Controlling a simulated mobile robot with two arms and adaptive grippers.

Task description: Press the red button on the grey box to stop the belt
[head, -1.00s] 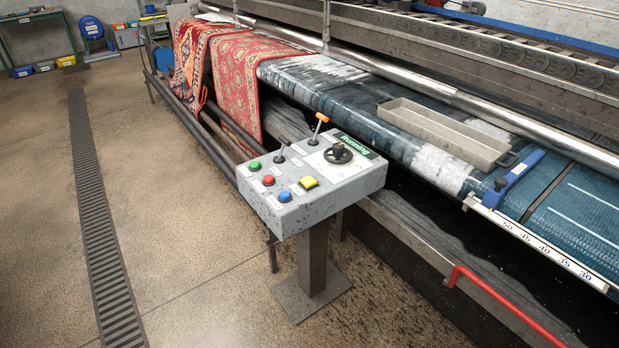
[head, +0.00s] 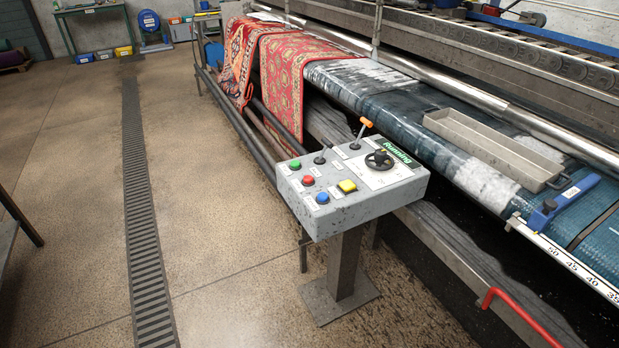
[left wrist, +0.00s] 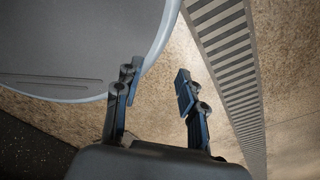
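The grey box (head: 358,205) stands on a post right of centre in the head view. The red button (head: 308,181) is on its top, near the left edge, between a green button (head: 295,164) and a blue button (head: 322,198). A green label on the box reads "Running". My left gripper (left wrist: 155,84) shows only in the left wrist view, its fingers apart with nothing between them, above the floor. The box is not in that view. My right gripper is in neither view.
The box also carries a yellow button (head: 347,186), a black knob (head: 379,160) and levers. Behind it run the belt machine, red rugs (head: 290,75), a metal tray (head: 493,146) and a red rail (head: 520,315). The floor left of the box is clear around a drain grate (head: 145,230).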

